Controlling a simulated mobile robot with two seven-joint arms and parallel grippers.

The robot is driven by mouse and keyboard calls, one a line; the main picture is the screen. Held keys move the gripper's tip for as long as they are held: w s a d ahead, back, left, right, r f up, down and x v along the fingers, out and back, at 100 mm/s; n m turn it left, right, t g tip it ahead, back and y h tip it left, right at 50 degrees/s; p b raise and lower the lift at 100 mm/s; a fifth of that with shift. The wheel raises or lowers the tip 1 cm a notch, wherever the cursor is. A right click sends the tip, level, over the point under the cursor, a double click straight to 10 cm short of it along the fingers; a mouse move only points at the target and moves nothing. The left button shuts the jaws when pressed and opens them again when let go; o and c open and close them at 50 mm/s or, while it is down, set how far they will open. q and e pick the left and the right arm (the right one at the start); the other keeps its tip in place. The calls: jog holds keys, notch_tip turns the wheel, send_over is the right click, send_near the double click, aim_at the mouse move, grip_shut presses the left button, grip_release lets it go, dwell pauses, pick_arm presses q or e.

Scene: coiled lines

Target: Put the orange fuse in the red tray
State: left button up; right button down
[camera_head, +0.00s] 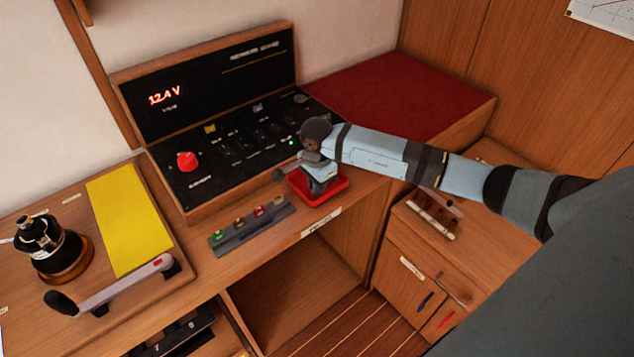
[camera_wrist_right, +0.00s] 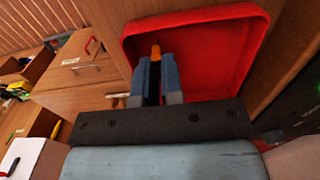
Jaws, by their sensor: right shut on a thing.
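The red tray (camera_head: 338,190) sits at the right end of the wooden counter, in front of the black panel. In the right wrist view the red tray (camera_wrist_right: 215,60) lies just beyond my fingers. My right gripper (camera_head: 319,184) is low over the tray or inside it. In the right wrist view my right gripper (camera_wrist_right: 157,78) is shut on the orange fuse (camera_wrist_right: 156,52), whose orange end shows between the blue fingertips. I cannot tell whether the fuse touches the tray floor. The fuse is hidden in the head view. My left gripper is not in view.
A grey fuse strip (camera_head: 248,233) with several coloured fuses lies left of the tray. Behind stands the black panel (camera_head: 235,140) with a red knob (camera_head: 187,161). A yellow sheet (camera_head: 128,225), a lever (camera_head: 120,287) and a winch (camera_head: 48,245) are at left.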

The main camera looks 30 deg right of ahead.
jog(key=shift+f, duration=0.1)
jog(key=shift+f+b, duration=0.15)
jog(key=shift+b, duration=0.15)
jog(key=c, duration=1.5)
grip_release()
jog(key=shift+c, duration=0.2)
